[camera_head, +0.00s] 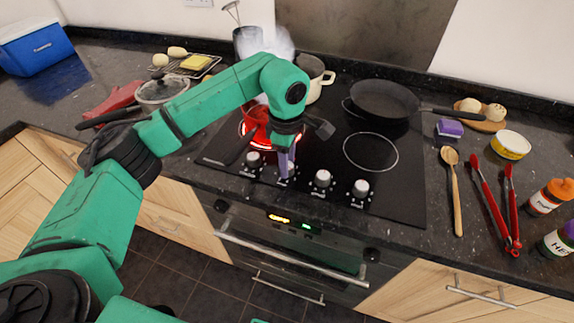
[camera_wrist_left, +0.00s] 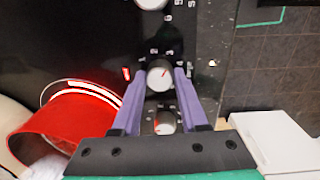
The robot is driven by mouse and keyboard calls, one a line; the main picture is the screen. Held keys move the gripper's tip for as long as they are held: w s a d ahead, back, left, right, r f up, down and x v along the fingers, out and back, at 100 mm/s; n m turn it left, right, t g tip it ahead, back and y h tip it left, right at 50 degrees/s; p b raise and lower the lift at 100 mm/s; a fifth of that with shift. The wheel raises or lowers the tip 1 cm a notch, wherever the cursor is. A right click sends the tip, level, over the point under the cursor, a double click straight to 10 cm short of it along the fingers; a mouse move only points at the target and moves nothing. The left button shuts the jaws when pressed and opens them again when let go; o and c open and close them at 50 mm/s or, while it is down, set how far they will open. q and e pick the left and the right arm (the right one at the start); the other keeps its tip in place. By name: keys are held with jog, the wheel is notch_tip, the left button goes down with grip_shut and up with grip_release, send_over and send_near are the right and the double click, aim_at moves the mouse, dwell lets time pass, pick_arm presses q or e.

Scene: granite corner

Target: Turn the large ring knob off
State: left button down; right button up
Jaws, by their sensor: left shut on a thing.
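A row of several white-topped knobs runs along the front of the black cooktop (camera_head: 397,205). My left gripper (camera_head: 287,166) points down at the second knob from the left. In the left wrist view its purple fingers (camera_wrist_left: 160,82) are on both sides of this knob (camera_wrist_left: 160,74), shut on it. A small red light (camera_wrist_left: 127,73) shows beside that knob. The leftmost knob (camera_head: 253,160) also shows between the fingers in the wrist view (camera_wrist_left: 165,122). A ring (camera_head: 270,146) glows red under a red pot (camera_head: 257,113). The ring at the right (camera_head: 370,152) is dark.
A frying pan (camera_head: 385,100) and a cream pot (camera_head: 315,80) stand at the back of the cooktop. A lidded pan (camera_head: 160,90) is at left. A wooden spoon (camera_head: 454,190) and red tongs (camera_head: 490,200) lie at right. The oven handle (camera_head: 290,258) juts out below.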

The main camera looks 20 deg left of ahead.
pick_arm(q)
jog(key=n+b, duration=0.1)
jog(key=n, duration=0.4)
jog(key=shift+w+n+b, duration=0.1)
jog(key=shift+n+b, duration=0.2)
jog(key=shift+b, duration=0.05)
jog(key=n+b, duration=0.1)
jog(key=n, duration=0.5)
jog(key=shift+r, duration=0.15)
jog(key=n, duration=0.6)
jog(key=shift+w+n+y+b, duration=0.1)
jog(key=shift+n+y+b, duration=0.2)
jog(key=shift+n+b, duration=0.1)
jog(key=n, duration=0.6)
jog(key=shift+g, duration=0.4)
jog(key=shift+n, duration=0.3)
jog(key=shift+c, duration=2.2)
grip_release()
